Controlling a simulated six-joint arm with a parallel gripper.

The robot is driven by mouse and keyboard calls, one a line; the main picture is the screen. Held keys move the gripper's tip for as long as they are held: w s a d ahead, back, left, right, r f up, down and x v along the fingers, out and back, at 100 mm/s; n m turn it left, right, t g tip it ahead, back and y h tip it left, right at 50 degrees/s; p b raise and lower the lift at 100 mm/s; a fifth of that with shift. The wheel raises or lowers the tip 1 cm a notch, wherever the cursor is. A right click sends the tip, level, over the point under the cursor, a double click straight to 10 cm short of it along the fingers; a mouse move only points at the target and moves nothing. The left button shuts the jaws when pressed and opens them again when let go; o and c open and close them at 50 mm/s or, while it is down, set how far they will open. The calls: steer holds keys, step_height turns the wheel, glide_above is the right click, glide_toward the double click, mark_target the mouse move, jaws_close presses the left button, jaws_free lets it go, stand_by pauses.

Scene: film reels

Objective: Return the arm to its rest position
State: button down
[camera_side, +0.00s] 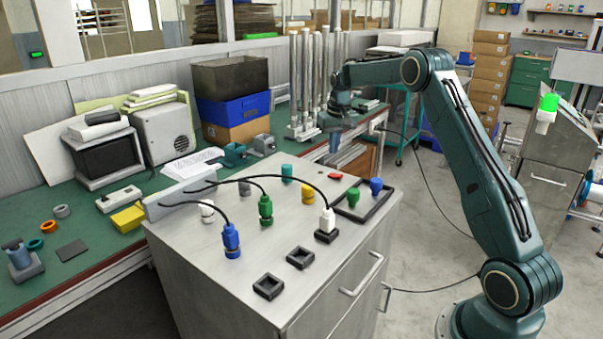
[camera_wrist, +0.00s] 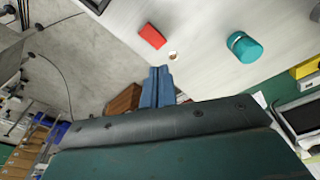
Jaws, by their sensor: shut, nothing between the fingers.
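My gripper (camera_side: 334,146) hangs at the far back edge of the metal cabinet (camera_side: 185,245), pointing down, with nothing in it. In the wrist view its two blue-grey fingers (camera_wrist: 158,72) are together. The fingertips are apart from the red block (camera_wrist: 152,36) and the teal cylinder (camera_wrist: 243,46). My arm reaches back and left from its base at the lower right, bent at a high elbow.
The cabinet top bears blue (camera_side: 231,240), green (camera_side: 265,210) and white (camera_side: 327,219) cabled plugs, a yellow connector (camera_side: 308,191) and black square sockets (camera_side: 268,286). A black tray (camera_side: 345,212) lies at right. Vertical metal posts (camera_side: 304,80) stand behind my gripper. Floor to the right is mostly clear.

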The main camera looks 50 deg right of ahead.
steer(key=s+a+r+n+t, duration=0.1)
steer(key=s+a+r, duration=0.5)
steer(key=a+r, duration=0.3)
steer(key=s+a+r+n+t, duration=0.1)
steer(key=s+a+r+n, duration=0.1)
steer(key=s+a+r, duration=0.65)
steer(key=s+a+f+n+t, duration=0.1)
steer(key=s+a+f, duration=0.2)
steer(key=s+a, duration=0.4)
steer(key=s+a+f+n+t, duration=0.1)
steer(key=s+a+f+n, duration=0.1)
steer(key=s+a, duration=0.5)
steer(key=s+f, duration=0.1)
steer(key=s, duration=0.4)
steer(key=shift+s+f+y, duration=0.15)
steer(key=shift+s+y, duration=0.2)
steer(key=shift+y, duration=0.05)
